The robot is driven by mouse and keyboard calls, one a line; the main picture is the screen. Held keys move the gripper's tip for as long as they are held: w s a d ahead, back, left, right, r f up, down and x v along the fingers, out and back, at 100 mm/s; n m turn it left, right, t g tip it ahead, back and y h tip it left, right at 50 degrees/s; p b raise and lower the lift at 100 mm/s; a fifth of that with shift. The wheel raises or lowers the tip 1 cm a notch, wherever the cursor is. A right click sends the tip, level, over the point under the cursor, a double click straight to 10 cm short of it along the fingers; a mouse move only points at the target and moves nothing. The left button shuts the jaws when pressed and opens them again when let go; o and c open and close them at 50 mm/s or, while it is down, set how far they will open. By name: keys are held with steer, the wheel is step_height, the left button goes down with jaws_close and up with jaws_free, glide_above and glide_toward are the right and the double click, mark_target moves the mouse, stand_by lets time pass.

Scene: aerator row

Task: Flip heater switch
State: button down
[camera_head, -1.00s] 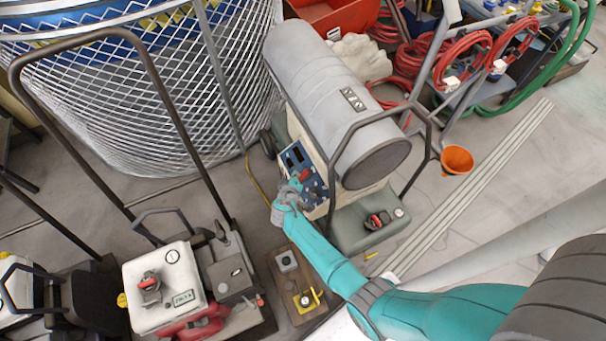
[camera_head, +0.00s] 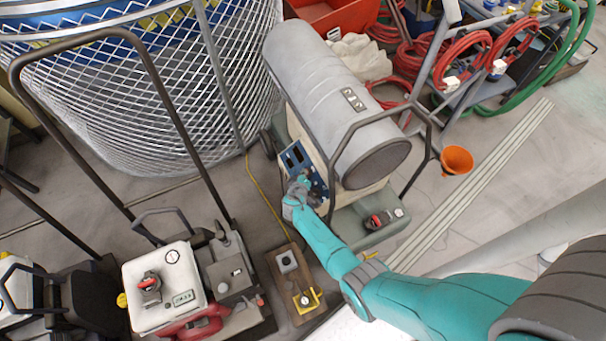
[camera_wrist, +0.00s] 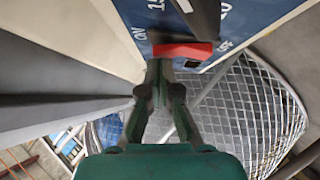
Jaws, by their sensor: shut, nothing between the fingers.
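The heater (camera_head: 330,95) is a grey cylinder on a wheeled frame, with a blue control panel (camera_head: 293,156) on its side. In the wrist view the blue panel (camera_wrist: 240,12) carries white "ON" and "OFF" lettering and numbers. A red switch (camera_wrist: 183,50) sits on it between the two words. My gripper (camera_wrist: 160,64) is shut and empty, its fingertips right at the switch's near edge; I cannot tell if they touch it. In the head view my gripper (camera_head: 302,180) is at the panel and hides the switch.
A dark dial pointer (camera_wrist: 207,15) stands out from the panel close to the switch. The heater's tube frame (camera_head: 335,160) rises beside my arm. A red-and-white generator (camera_head: 165,285) and a small box on a board (camera_head: 288,262) stand at lower left. A wire-mesh cage (camera_head: 150,100) is behind.

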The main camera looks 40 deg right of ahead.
steer(key=shift+s+d+f, duration=0.1)
steer(key=shift+d+f, duration=0.05)
steer(key=shift+d, duration=0.1)
steer(key=shift+a, duration=0.1)
steer(key=shift+w+a+f, duration=0.15)
steer(key=shift+w+a, duration=0.05)
steer(key=shift+a, duration=0.55)
